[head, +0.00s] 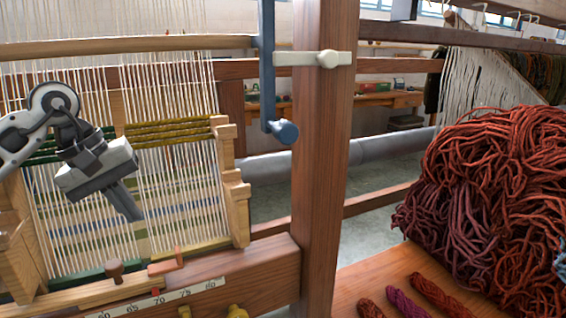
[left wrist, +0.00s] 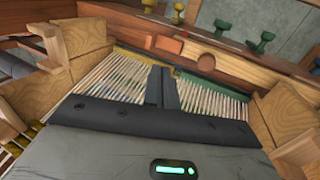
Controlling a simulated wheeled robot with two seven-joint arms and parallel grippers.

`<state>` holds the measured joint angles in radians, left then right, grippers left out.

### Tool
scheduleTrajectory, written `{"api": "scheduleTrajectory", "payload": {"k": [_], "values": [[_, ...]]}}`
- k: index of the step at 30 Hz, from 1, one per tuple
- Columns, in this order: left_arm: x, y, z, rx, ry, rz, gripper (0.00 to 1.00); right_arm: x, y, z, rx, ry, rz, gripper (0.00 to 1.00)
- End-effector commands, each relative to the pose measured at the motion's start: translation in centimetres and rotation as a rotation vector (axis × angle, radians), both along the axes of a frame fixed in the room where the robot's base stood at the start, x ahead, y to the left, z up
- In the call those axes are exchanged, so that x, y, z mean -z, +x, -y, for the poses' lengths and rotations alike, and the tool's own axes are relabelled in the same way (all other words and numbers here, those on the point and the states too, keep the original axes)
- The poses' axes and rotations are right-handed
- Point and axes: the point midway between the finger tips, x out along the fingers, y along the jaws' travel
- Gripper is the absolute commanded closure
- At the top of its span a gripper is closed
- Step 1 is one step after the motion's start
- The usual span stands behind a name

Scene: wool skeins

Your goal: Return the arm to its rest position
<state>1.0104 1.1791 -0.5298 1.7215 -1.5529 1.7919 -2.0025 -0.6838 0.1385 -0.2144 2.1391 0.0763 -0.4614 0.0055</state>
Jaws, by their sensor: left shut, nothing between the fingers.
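My left gripper (head: 126,205) comes in from the left in the head view and hangs in front of the white warp threads of a wooden loom. Its dark fingers are shut and empty and point down to the right. In the left wrist view the closed fingers (left wrist: 162,88) sit in the middle, over the threads (left wrist: 120,76). I cannot tell whether the fingertips touch the threads. My right gripper is in neither view.
A thick wooden post (head: 322,170) stands to the right, with a blue-grey crank (head: 282,131) beside it. A large heap of red wool (head: 500,190) and several small skeins (head: 408,302) lie on a wooden top at right. Stepped wooden brackets (head: 235,190) flank the threads.

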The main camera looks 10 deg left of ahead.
Motion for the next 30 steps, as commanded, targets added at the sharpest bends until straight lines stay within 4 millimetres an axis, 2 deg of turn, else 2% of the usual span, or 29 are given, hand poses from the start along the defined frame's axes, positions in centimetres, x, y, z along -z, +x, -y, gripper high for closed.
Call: {"api": "scheduleTrajectory", "payload": {"k": [2, 5, 8, 9, 11, 12, 15, 17, 19, 20, 22, 23, 24, 27, 30], "values": [[0.5, 0.1, 0.8, 0.001, -0.026, -0.007, 1.0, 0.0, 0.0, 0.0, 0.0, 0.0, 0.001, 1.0], [2.1, 0.5, 3.9, -0.008, -0.138, -0.031, 1.0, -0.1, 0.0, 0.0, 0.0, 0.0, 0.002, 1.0], [4.4, 0.5, 9.9, -0.049, -0.371, -0.105, 1.0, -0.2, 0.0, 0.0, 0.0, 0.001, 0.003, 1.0], [5.3, 0.2, 12.8, -0.084, -0.498, -0.161, 1.0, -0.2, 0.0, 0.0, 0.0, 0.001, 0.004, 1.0], [6.1, -0.5, 17.3, -0.162, -0.719, -0.281, 1.0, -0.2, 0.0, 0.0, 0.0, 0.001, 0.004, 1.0], [6.3, -1.2, 20.3, -0.238, -0.885, -0.394, 1.0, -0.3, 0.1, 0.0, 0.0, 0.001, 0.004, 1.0], [5.8, -2.3, 25.4, -0.485, -1.282, -0.744, 1.0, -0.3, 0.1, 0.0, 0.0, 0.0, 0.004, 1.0], [5.4, -2.3, 26.8, -0.664, -1.497, -0.996, 1.0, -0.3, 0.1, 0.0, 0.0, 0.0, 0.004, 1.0], [5.8, -1.8, 27.2, -0.9, -1.718, -1.322, 1.0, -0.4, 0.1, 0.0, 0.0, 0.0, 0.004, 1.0], [6.4, -1.6, 27.0, -1.006, -1.801, -1.473, 1.0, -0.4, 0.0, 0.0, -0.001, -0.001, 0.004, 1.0], [8.7, -1.1, 25.9, -1.273, -1.972, -1.841, 1.0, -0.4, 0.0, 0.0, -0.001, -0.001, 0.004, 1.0], [10.2, -1.1, 25.3, 1.362, 1.985, 1.963, 1.0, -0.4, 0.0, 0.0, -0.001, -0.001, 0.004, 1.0], [12.6, -1.3, 24.4, 1.288, 1.736, 1.85, 1.0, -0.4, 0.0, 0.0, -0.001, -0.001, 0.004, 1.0], [19.4, -3.5, 22.7, 1.078, 1.201, 1.541, 1.0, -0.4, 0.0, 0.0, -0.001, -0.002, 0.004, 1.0], [24.9, -6.9, 22.2, 0.897, 0.852, 1.282, 1.0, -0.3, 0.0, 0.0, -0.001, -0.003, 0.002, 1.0]]}}
